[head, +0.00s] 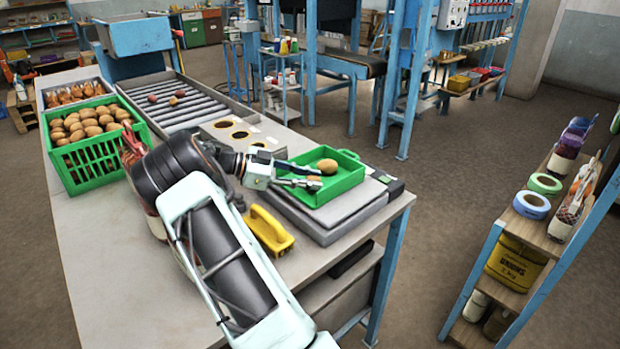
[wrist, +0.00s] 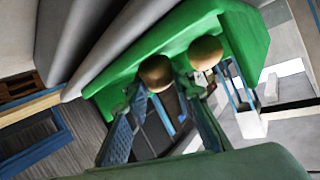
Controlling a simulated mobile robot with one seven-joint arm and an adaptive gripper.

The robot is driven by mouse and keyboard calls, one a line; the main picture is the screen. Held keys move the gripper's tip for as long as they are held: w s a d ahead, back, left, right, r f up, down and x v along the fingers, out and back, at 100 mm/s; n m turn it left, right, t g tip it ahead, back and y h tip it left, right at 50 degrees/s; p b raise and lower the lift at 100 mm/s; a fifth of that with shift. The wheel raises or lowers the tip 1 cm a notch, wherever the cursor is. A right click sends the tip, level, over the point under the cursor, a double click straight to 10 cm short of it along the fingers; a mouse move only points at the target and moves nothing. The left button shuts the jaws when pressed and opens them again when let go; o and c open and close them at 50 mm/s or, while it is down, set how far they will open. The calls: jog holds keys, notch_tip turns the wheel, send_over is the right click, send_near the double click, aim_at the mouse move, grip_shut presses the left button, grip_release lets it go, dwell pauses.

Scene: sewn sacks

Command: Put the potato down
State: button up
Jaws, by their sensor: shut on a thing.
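My gripper (head: 312,177) reaches over a shallow green tray (head: 346,184) from the left. It is shut on a brown potato (head: 314,179), partly hidden by the fingers in the head view. In the wrist view this potato (wrist: 155,73) appears at the fingertips, near the left finger. A second brown potato (head: 327,166) is at the tray, just beyond the fingers. It shows near the right fingertip in the wrist view (wrist: 205,52). I cannot tell whether the held potato touches the tray floor.
The tray stands on a grey scale-like platform (head: 330,228) at the bench's right end. A yellow handled tool (head: 268,230) lies in front of it. A green crate (head: 92,160) full of potatoes stands at the left.

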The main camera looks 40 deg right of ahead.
jog(key=shift+f+b, duration=0.15)
jog(key=shift+b, duration=0.2)
jog(key=o, duration=1.1)
jog(key=shift+r+p, duration=0.35)
jog(key=shift+p, duration=0.1)
jog(key=b+v, duration=0.1)
jog(key=v, duration=0.6)
jog(key=shift+w+a, duration=0.1)
jog(key=shift+a, duration=0.15)
